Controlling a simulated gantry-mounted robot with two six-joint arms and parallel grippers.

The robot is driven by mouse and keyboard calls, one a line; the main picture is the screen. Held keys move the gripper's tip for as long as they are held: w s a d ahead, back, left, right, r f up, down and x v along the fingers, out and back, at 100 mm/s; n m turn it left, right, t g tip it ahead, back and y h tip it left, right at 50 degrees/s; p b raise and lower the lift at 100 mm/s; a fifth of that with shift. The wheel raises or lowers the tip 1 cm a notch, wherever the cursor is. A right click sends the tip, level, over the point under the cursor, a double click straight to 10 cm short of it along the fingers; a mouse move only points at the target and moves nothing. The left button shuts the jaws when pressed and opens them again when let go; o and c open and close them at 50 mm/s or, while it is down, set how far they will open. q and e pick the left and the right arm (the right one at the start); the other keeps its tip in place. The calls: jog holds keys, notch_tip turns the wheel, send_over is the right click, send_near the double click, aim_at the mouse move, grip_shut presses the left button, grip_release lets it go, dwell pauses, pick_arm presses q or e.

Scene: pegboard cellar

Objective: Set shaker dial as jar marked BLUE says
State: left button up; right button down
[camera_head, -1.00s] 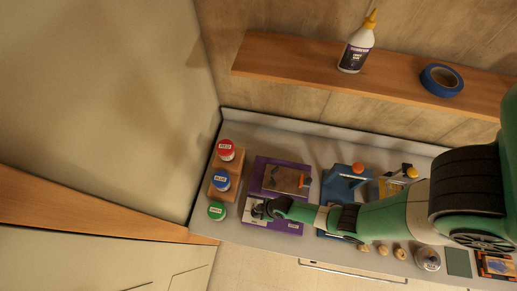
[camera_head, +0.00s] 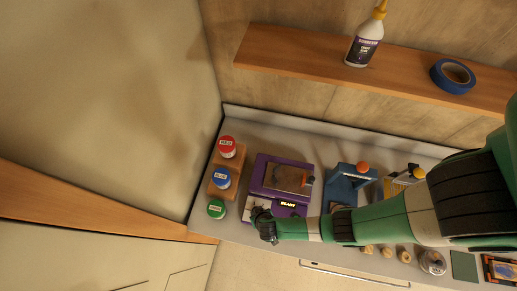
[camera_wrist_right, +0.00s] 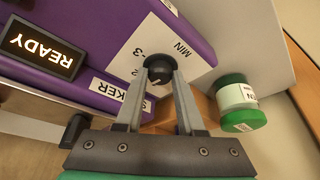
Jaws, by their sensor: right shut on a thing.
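The purple shaker (camera_head: 258,174) stands on the bench, with a lit READY display (camera_head: 288,203). In the right wrist view the display (camera_wrist_right: 42,49) is at the left. The black dial (camera_wrist_right: 158,73) is on the shaker's front, with "MIN" and a "3" on the label beside it. My left gripper is out of view.
The red jar (camera_head: 227,147) and BLUE jar stand on a wooden block left of the shaker. The green jar (camera_head: 216,209) is close to my right gripper, also in the wrist view (camera_wrist_right: 238,107). A blue device (camera_head: 349,184) stands right of the shaker.

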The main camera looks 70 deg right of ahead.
jog(key=m+g+p, duration=0.1)
jog(key=m, duration=0.1)
jog(key=shift+w+a+r+m+h, duration=0.1)
jog(key=shift+m+h, duration=0.2)
jog(key=shift+m, duration=0.1)
jog(key=m+g, duration=0.1)
jog(key=m, duration=0.1)
jog(key=shift+w+m, duration=0.15)
jog(key=shift+m, duration=0.25)
jog(key=m, duration=0.1)
jog(key=m+g, duration=0.1)
jog(key=m, duration=0.1)
jog(key=shift+w+f+m+h+b, duration=0.2)
jog(key=shift+m+h+b, duration=0.1)
jog(key=shift+b, duration=0.1)
jog(key=shift+m+g+b, duration=0.6)
jog(key=shift+m+b, duration=0.05)
jog(key=shift+m, duration=0.45)
jog(key=shift+m+b, duration=0.3)
jog(key=shift+m, duration=0.5)
jog(key=shift+r+g, duration=0.1)
jog(key=shift+g, duration=0.2)
jog(key=c, duration=0.5)
grip_release()
